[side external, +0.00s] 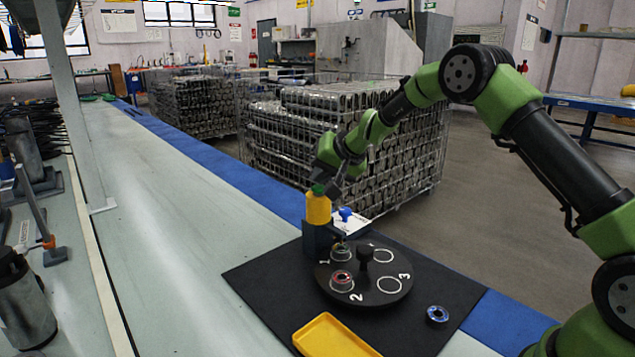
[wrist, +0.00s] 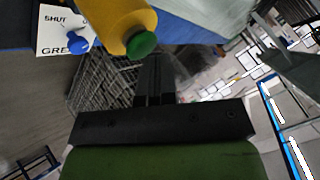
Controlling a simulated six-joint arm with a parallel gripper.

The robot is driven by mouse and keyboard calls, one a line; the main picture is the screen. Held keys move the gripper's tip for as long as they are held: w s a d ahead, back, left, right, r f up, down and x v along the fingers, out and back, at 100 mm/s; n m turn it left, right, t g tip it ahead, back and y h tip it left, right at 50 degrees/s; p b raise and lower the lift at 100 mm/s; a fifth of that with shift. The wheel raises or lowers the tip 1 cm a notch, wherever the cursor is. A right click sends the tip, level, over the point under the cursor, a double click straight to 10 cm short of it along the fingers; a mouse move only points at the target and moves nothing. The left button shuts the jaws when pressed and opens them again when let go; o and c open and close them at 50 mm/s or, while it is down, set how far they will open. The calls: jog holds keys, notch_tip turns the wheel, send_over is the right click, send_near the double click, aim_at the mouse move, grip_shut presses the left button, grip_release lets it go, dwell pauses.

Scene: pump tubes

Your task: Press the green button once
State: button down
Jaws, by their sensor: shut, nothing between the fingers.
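The green button (side external: 319,189) is the cap on top of an upright yellow cylinder (side external: 318,209), which stands on a dark block. The wrist view shows the green button (wrist: 141,44) at the end of the yellow body (wrist: 112,18). My gripper (wrist: 153,62) is shut and empty, with its fingertips close beside the button in that view. In the side view my gripper (side external: 326,180) is just above the button. I cannot tell whether the fingertips touch it.
A black turntable (side external: 386,263) with numbered circles carries small ringed parts (side external: 341,280). A yellow tray (side external: 333,337) and a blue-ringed part (side external: 437,314) lie on the black mat (side external: 262,279). A white sign (wrist: 54,28) with a blue knob (wrist: 78,37) is beside the cylinder. Wire crates stand behind.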

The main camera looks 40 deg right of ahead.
aim_at(321, 186)
jog(key=shift+r, duration=0.45)
jog(key=shift+r, duration=3.05)
